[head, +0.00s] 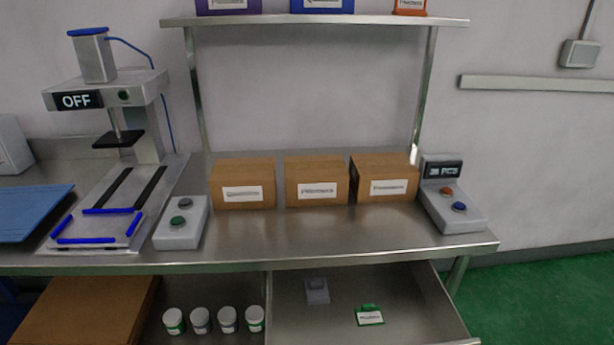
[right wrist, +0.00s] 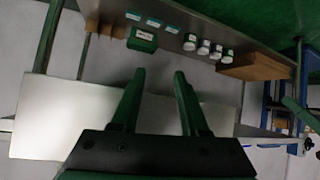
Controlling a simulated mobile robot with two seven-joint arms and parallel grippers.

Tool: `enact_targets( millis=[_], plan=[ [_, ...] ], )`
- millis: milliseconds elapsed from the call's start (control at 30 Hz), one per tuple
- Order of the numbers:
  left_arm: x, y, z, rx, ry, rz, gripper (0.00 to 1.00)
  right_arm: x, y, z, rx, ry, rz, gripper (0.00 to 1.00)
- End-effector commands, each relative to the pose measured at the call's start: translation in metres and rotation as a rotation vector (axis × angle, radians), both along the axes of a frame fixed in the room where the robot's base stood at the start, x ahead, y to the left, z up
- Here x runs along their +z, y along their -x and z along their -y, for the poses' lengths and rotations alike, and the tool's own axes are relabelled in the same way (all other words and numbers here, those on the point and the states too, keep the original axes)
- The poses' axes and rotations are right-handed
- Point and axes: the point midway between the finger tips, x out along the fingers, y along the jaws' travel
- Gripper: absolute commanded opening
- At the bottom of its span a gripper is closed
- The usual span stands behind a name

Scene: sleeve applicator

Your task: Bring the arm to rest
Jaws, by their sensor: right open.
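My right gripper (right wrist: 159,76) shows in the right wrist view. Its two dark fingers stand apart with nothing between them. Beyond the fingertips, apart from them, is a dark green holder with a white label (right wrist: 143,38). Neither of my arms shows in the head view, and my left gripper is in no view.
In the head view, the steel bench (head: 330,228) holds a press marked OFF (head: 65,101), a button box (head: 181,224), three labelled cartons (head: 243,194) and a counter box (head: 450,205). Below, an open drawer (head: 410,300) holds a small green labelled item (head: 369,317). Several white jars (head: 228,319) stand left of it.

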Motion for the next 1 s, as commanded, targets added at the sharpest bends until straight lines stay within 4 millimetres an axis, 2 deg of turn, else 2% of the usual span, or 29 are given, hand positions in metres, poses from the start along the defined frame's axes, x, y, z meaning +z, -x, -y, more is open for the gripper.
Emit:
enact_targets(
  millis=[33,100,133,300,533,700,1000],
  plan=[
    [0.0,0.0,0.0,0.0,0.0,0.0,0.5,-0.002,0.004,-0.018,-0.027,-0.075,-0.066,0.45],
    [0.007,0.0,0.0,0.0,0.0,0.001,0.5,-0.001,0.012,-0.038,-0.055,-0.16,-0.157,0.45],
    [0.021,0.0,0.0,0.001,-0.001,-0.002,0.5,0.012,0.013,-0.032,-0.056,-0.143,-0.149,0.45],
    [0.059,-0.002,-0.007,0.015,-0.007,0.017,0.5,0.043,0.016,-0.022,-0.073,-0.129,-0.143,0.45],
    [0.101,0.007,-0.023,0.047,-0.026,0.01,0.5,0.088,0.023,-0.009,-0.1,-0.115,-0.14,0.45],
    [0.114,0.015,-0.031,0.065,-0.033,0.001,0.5,0.104,0.026,-0.002,-0.113,-0.108,-0.138,0.45],
    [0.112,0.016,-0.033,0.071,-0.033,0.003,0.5,0.104,0.027,0.0,-0.117,-0.106,-0.134,0.45]
  ],
)
